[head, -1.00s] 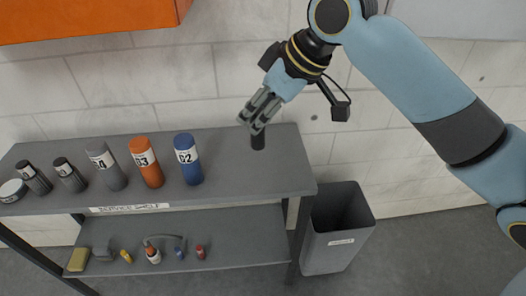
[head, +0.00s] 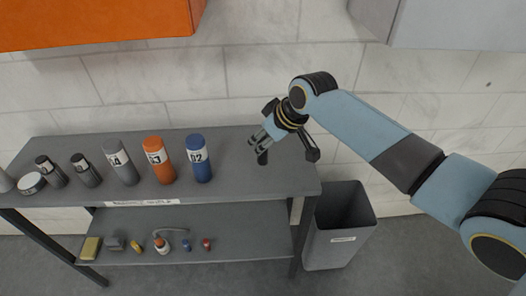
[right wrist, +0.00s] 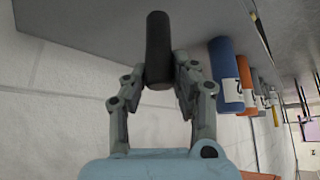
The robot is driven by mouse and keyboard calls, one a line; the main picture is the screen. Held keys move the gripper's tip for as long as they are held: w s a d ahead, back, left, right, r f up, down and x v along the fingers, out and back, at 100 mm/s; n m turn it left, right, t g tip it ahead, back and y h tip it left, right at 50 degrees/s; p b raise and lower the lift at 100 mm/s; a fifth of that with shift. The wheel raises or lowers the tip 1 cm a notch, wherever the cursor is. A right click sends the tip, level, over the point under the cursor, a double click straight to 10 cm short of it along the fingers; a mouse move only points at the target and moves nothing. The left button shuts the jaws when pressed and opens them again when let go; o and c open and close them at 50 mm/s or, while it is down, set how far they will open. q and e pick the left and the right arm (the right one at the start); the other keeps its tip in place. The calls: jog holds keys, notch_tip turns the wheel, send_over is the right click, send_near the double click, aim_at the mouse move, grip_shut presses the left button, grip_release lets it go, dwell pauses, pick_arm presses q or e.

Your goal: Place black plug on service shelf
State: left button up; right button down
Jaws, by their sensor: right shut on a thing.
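The black plug (right wrist: 158,50) is a dark cylinder held between the two fingers of my right gripper (right wrist: 160,78) in the right wrist view. In the head view the plug (head: 262,158) shows small and dark below the fingertips of my right gripper (head: 259,145), over the right part of the service shelf's grey top (head: 230,168). I cannot tell whether the plug touches the top. My left gripper is not in view.
Blue (head: 199,160), orange (head: 159,160) and grey (head: 120,162) bottles stand left of the plug, with smaller dark bottles further left. The top around the plug is clear. A grey bin (head: 338,230) stands right of the shelf. An orange cabinet (head: 100,20) hangs upper left.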

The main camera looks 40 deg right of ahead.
jog(key=shift+f, duration=1.85)
jog(key=shift+s, duration=0.1)
jog(key=c, duration=1.1)
grip_release()
jog(key=shift+f, duration=0.1)
jog(key=shift+o, duration=0.2)
jog(key=shift+r, duration=0.25)
jog(key=p+v, duration=0.1)
jog(key=v, duration=1)
jog(key=shift+s+r, duration=0.25)
jog(key=shift+r, duration=0.05)
